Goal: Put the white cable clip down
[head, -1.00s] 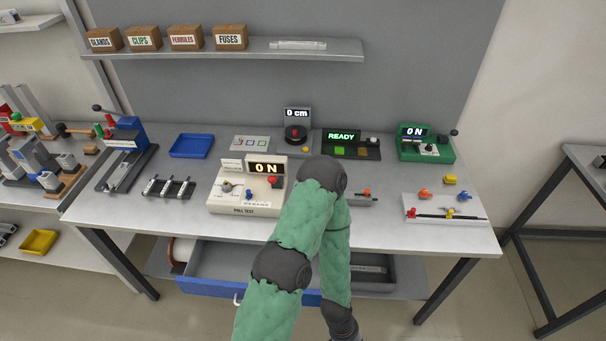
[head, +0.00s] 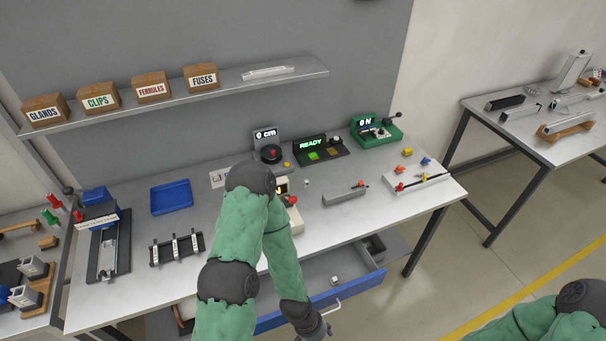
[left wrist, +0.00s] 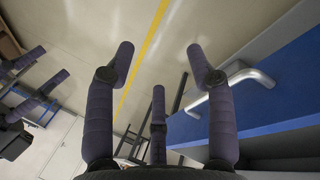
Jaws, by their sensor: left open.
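My left gripper (head: 320,330) is at the lower edge of the head view, in front of the open drawer and near its handle. In the left wrist view its fingers (left wrist: 160,65) are spread, with nothing between them. A small white piece (head: 335,281) lies inside the open drawer (head: 318,265). Another small whitish piece (head: 306,182) stands on the bench behind the pull tester. Both are too small to tell which is the white cable clip. My right arm (head: 545,315) enters at bottom right. Dark fingers, likely of my right gripper (left wrist: 35,85), show at left in the left wrist view.
The drawer's silver handle (head: 327,306) sticks out in front; it also shows close to my left fingers in the wrist view (left wrist: 240,80). A blue tray (head: 171,197) and a black rack (head: 177,247) are on the bench. The floor to the right is open.

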